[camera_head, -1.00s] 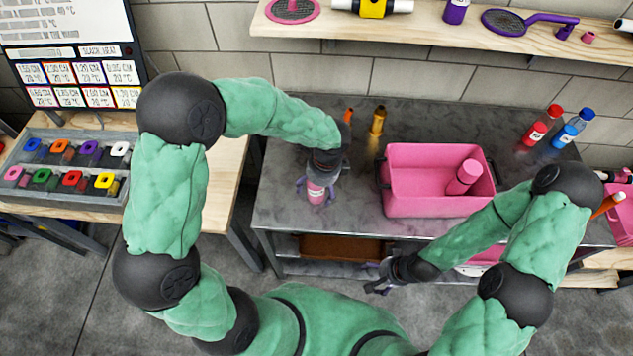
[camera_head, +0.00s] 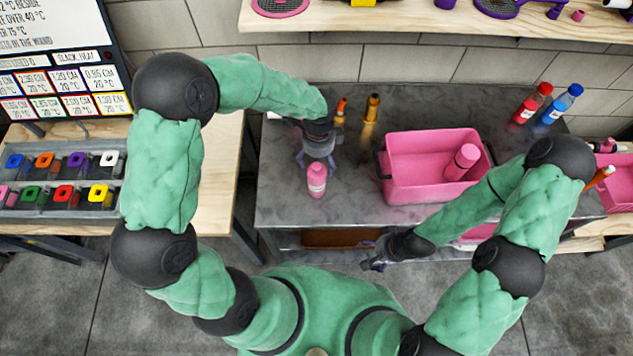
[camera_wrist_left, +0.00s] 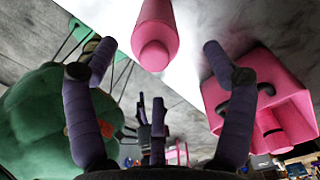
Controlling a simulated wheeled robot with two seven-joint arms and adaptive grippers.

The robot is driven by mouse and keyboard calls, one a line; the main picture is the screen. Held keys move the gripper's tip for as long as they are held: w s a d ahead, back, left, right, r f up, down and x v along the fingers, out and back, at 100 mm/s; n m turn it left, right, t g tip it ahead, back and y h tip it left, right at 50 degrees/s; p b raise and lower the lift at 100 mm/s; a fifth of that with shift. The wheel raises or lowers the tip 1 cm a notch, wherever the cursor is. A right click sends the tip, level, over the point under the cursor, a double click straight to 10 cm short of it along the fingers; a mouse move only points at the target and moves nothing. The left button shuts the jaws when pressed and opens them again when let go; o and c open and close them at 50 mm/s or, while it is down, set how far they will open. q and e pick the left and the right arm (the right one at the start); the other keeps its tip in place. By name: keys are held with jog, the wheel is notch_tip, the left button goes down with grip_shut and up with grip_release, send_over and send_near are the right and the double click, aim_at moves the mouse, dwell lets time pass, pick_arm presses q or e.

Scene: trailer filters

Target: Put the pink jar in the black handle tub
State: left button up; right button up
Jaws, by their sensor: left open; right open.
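A pink jar (camera_head: 316,181) with a pale label stands upright on the grey metal table, left of the tub. My left gripper (camera_head: 316,160) is open and empty just behind and above this jar. In the left wrist view the jar (camera_wrist_left: 154,35) shows beyond the spread fingertips, apart from them. The pink tub with black handles (camera_head: 410,190) stands on the table to the right. It also shows in the left wrist view (camera_wrist_left: 230,115). Another pink jar (camera_head: 461,163) leans inside the tub. My right gripper (camera_head: 374,262) is open and empty by the table's front edge.
An orange bottle (camera_head: 340,110) and a brownish-gold bottle (camera_head: 372,108) stand behind my left gripper. A red bottle (camera_head: 532,103) and a blue bottle (camera_head: 562,104) stand at the back right. A shelf (camera_head: 420,22) runs above. The table between jar and tub is clear.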

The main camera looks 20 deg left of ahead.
aim_at(317, 166)
pick_arm(q)
jog(key=f, duration=0.5)
jog(key=shift+s+a+b, duration=0.2)
jog(key=shift+b, duration=0.2)
grip_shut()
jog(key=shift+r, duration=0.1)
